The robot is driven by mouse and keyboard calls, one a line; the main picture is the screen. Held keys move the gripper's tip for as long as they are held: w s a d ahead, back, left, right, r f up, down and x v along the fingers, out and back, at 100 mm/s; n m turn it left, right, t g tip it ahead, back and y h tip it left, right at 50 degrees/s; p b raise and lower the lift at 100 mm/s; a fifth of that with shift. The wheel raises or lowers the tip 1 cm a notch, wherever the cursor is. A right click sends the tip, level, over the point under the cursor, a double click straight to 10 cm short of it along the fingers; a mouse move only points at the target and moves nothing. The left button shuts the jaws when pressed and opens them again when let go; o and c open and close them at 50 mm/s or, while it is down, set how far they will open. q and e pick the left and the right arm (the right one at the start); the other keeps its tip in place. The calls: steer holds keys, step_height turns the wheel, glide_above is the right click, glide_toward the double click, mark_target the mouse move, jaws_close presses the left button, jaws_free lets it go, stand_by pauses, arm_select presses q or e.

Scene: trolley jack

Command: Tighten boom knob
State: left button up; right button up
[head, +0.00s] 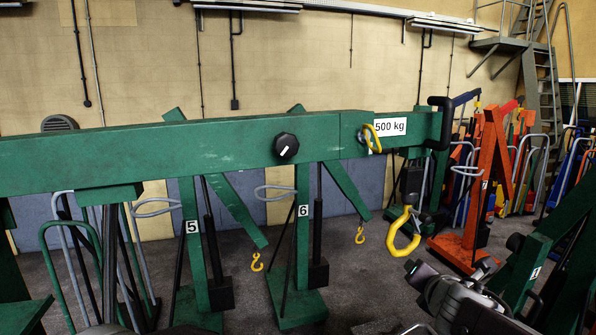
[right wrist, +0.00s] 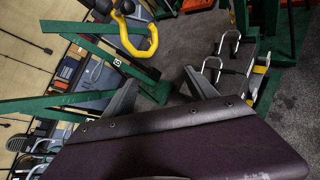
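The green boom (head: 220,143) runs across the head view, with a "500 kg" label near its right end. The boom knob (head: 286,145) is a round black knob with a white pointer line on the boom's front face. My right gripper (head: 452,272) is low at the right of the head view, well below and to the right of the knob, touching nothing that I can see. In the right wrist view its two fingers (right wrist: 162,92) stand apart with nothing between them. The knob is not recognisable in the wrist view. My left gripper is not in view.
A large yellow hook (head: 403,240) hangs under the boom's right end, close to my right gripper; it also shows in the right wrist view (right wrist: 140,42). A black handle (head: 438,122) juts at the boom end. An orange crane (head: 485,190) and other green cranes stand around.

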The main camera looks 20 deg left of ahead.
steer(key=a+r+n+t+y+p, duration=0.25)
steer(key=a+r+n, duration=0.25)
steer(key=a+r, duration=0.5)
steer(key=n+t+y+p, duration=0.1)
steer(key=n+y+p, duration=0.1)
steer(key=n+y, duration=0.3)
glide_toward(288, 146)
steer(key=w+d+f, duration=0.2)
steer(key=w+d, duration=0.5)
steer(key=s+a+r+n+g+y+p, duration=0.1)
steer(key=s+a+r+n+y, duration=0.1)
steer(key=s+a, duration=0.4)
steer(key=p+x, duration=0.3)
steer(key=x, duration=0.6)
steer(key=shift+a, duration=0.2)
steer(key=shift+w+a, duration=0.15)
steer(key=shift+w, duration=0.25)
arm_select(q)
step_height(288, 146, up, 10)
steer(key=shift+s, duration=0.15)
arm_select(e)
steer(key=shift+s, duration=0.1)
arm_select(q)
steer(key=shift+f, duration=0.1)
arm_select(e)
steer(key=c, duration=1.4)
